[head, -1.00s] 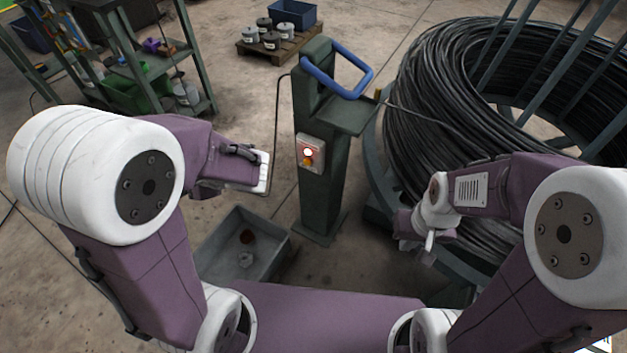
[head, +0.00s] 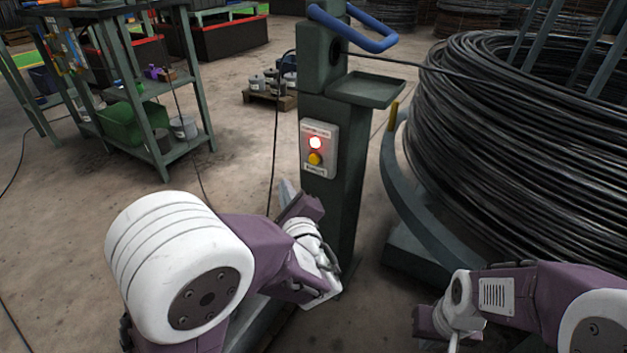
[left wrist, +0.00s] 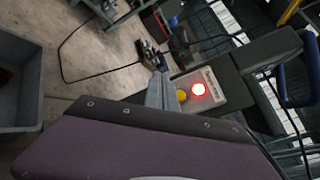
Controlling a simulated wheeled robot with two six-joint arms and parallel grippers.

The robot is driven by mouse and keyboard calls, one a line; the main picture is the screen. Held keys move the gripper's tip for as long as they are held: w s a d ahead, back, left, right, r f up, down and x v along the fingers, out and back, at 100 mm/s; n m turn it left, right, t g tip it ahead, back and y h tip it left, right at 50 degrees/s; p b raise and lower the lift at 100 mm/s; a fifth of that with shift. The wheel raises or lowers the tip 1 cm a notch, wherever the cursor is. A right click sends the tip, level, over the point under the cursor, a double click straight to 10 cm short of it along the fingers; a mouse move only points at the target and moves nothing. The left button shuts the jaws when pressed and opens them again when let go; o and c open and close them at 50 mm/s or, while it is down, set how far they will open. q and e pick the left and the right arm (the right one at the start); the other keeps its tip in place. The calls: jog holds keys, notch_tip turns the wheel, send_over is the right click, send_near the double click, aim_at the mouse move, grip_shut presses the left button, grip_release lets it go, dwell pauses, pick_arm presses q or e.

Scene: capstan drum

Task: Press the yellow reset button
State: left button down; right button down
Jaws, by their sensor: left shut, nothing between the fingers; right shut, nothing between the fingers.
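The yellow reset button (head: 315,158) is on a light control plate (head: 319,170) on the dark green post (head: 336,215). A lit red lamp (head: 316,143) sits just above it. My left gripper (head: 288,190) is shut and empty, below and left of the plate in the head view, apart from it. In the left wrist view, the shut fingers (left wrist: 160,88) appear just left of the yellow button (left wrist: 181,96) and the red lamp (left wrist: 199,89); the gap in depth is unclear. My right gripper (head: 452,338) is low at the right, shut, partly cut off, away from the post.
A blue handle (head: 372,43) and a tray (head: 368,88) top the post. A large black cable coil (head: 480,130) stands to the right. A green shelf (head: 165,140) stands at the left. A grey bin (left wrist: 20,85) shows in the left wrist view. Floor between shelf and post is mostly clear.

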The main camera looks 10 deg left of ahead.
aim_at(314, 159)
dwell(0.3)
pick_arm(q)
jog(key=w+d+p, duration=0.1)
jog(key=w+d, duration=0.2)
jog(key=w, duration=0.5)
jog(key=shift+p, duration=0.35)
jog(key=shift+w+d, duration=0.1)
jog(key=shift+w, duration=0.15)
dwell(1.5)
jog(key=shift+w+d, duration=0.1)
jog(key=shift+w, duration=0.15)
